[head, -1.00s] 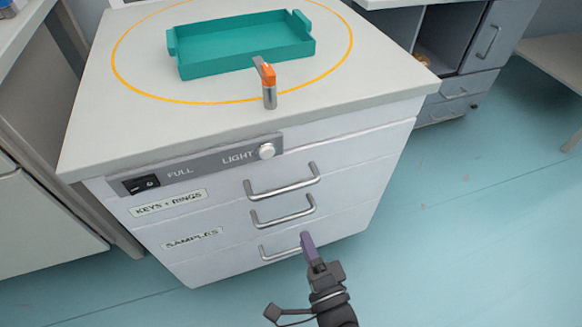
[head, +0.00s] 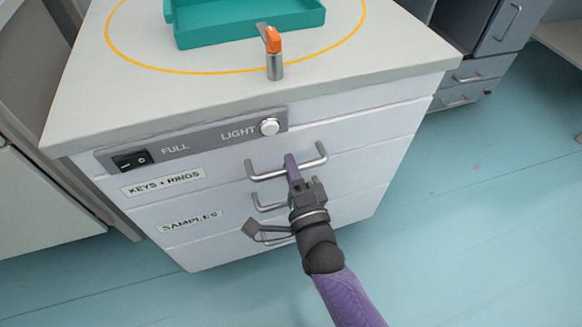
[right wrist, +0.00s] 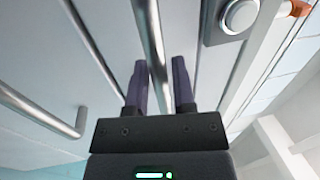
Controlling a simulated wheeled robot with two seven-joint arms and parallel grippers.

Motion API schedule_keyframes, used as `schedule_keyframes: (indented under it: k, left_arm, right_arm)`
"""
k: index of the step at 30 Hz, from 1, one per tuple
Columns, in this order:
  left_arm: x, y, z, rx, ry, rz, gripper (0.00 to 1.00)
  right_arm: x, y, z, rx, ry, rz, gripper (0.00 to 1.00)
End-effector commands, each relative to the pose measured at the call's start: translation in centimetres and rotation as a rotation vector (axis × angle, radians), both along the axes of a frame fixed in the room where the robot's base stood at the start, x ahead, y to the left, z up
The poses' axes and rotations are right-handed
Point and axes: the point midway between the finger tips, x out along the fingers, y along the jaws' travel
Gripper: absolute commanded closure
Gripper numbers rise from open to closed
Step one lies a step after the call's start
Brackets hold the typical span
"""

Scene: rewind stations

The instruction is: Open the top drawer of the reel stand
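The reel stand is a light grey cabinet with a pale top (head: 120,95) and several drawers. The top drawer (head: 225,172) carries the label "KEYS + RINGS" and looks closed. Its metal bar handle (head: 318,158) also shows in the right wrist view (right wrist: 150,30). My right gripper (head: 292,165) is at this handle. In the right wrist view its two purple fingers (right wrist: 160,85) stand apart, one on each side of the bar; I cannot tell whether they touch it. My left gripper is not in view.
A second handle (head: 262,205) sits just below, on the "SAMPLES" drawer. A panel with a rocker switch (head: 132,160) and a round LIGHT button (head: 269,127) is above. A teal tray (head: 250,28) and an orange-topped metal post (head: 274,58) stand on top. Floor at right is clear.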

Motion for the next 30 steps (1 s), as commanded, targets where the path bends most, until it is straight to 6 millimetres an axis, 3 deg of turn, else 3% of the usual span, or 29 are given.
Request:
schedule_keyframes:
  k: [1,4,30]
  left_arm:
    - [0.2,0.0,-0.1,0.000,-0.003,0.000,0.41]
    - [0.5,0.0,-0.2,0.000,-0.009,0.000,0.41]
    - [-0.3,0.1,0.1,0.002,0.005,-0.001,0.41]
  right_arm:
    - [0.0,0.0,0.0,0.000,0.000,0.000,0.81]
    - [0.0,0.0,0.0,0.000,0.000,0.000,1.00]
    - [0.0,0.0,-0.1,-0.002,0.002,0.000,1.00]
